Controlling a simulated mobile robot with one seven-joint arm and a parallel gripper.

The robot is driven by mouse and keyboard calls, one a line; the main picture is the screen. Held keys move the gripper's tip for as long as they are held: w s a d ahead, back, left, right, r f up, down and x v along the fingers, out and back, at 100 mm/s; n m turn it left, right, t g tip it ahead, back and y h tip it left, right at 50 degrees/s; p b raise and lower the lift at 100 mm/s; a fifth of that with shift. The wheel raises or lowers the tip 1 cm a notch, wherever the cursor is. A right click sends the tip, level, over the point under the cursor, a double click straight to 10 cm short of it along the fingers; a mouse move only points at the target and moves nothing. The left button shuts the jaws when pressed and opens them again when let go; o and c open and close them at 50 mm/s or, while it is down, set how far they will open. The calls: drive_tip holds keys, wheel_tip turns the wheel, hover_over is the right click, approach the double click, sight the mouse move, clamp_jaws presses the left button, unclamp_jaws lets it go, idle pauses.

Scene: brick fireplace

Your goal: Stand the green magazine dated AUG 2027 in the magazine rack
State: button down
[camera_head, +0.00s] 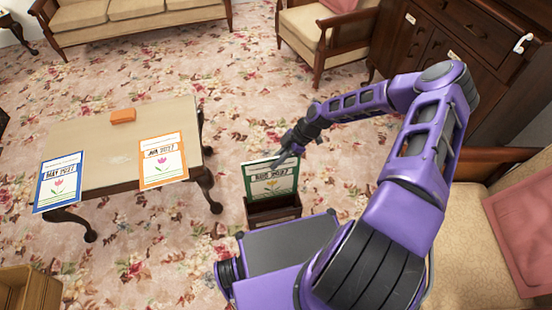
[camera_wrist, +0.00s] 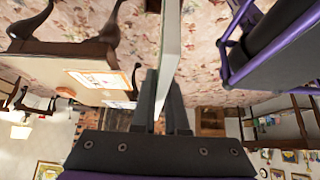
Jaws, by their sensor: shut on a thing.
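The green magazine (camera_head: 270,183), with a tulip and a date that reads as AUG 2027, is upright. My gripper (camera_head: 283,158) is shut on its upper edge. In the wrist view the magazine (camera_wrist: 169,50) shows edge-on as a pale strip between the fingers (camera_wrist: 163,95). The dark wooden magazine rack (camera_head: 273,213) is on the floor, directly below the magazine in the head view. The magazine's lower edge meets the rack's top there and is hidden, so I cannot tell how deep it sits or whether it rests on the bottom.
A low table (camera_head: 112,145) at left carries a blue MAY 2027 magazine (camera_head: 60,182), an orange-bordered magazine (camera_head: 163,160) and an orange block (camera_head: 122,116). A beige seat (camera_head: 465,245) is at right. A wooden crate (camera_head: 30,290) is at bottom left. Open carpet surrounds the rack's far side.

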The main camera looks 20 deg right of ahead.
sight(276, 184)
wheel_tip(276, 184, down, 10)
drive_tip(key=b, duration=0.8)
drive_tip(key=shift+f+b, duration=0.2)
drive_tip(key=shift+b, duration=0.15)
wheel_tip(276, 184, down, 2)
drive_tip(key=shift+f+b, duration=0.1)
drive_tip(key=shift+b, duration=0.4)
drive_tip(key=shift+f, duration=0.95)
drive_tip(key=c, duration=0.9)
unclamp_jaws()
drive_tip(key=shift+o, duration=0.2)
drive_tip(key=p+v, duration=0.2)
drive_tip(key=v, duration=1.5)
